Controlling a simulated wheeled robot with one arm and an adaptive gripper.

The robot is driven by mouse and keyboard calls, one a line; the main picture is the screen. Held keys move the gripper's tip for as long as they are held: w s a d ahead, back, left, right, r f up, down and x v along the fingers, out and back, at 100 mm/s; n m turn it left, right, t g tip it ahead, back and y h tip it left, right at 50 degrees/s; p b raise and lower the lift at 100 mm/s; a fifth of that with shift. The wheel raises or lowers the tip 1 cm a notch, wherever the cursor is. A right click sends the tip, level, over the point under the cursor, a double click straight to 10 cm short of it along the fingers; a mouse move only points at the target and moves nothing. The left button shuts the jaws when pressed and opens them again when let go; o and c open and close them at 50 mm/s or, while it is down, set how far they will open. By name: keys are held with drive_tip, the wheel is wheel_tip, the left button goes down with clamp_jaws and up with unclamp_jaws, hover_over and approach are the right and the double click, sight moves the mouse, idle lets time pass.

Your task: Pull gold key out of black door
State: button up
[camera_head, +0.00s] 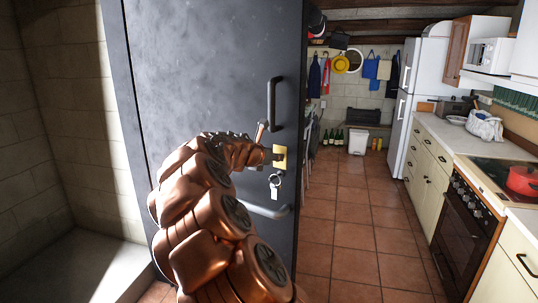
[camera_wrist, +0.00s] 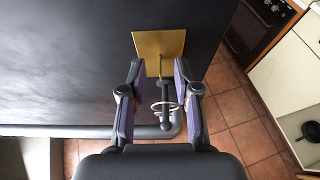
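The black door (camera_head: 210,60) stands at the left of the head view, with a gold lock plate (camera_head: 280,157) near its right edge. The plate also shows in the wrist view (camera_wrist: 158,44). The key (camera_wrist: 166,90) sticks out from the plate; its outer part looks dark in the wrist view. A ring with a pale tag (camera_head: 274,192) hangs below the plate. My gripper (camera_wrist: 158,76) is open, with one purple-padded finger on each side of the key and gaps visible beside it. In the head view my arm hides most of the key.
A dark vertical handle (camera_head: 272,104) is on the door above the lock, and a grey bar handle (camera_head: 265,209) is below it. A kitchen with a counter (camera_head: 460,135) and oven (camera_head: 465,225) lies to the right. The tiled floor (camera_head: 352,220) between is clear.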

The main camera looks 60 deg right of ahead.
drive_tip(key=shift+d+f, duration=0.3)
drive_tip(key=shift+d, duration=0.3)
drive_tip(key=shift+c, duration=0.2)
clamp_jaws()
drive_tip(key=shift+s+a+p, duration=0.1)
drive_tip(key=shift+a+p, duration=0.35)
drive_tip(key=shift+a, duration=1.4)
drive_tip(key=a+p, duration=0.1)
drive_tip(key=a, duration=0.5)
drive_tip(key=shift+s+a, duration=0.3)
drive_tip(key=shift+a, duration=0.05)
idle(0.4)
idle(0.4)
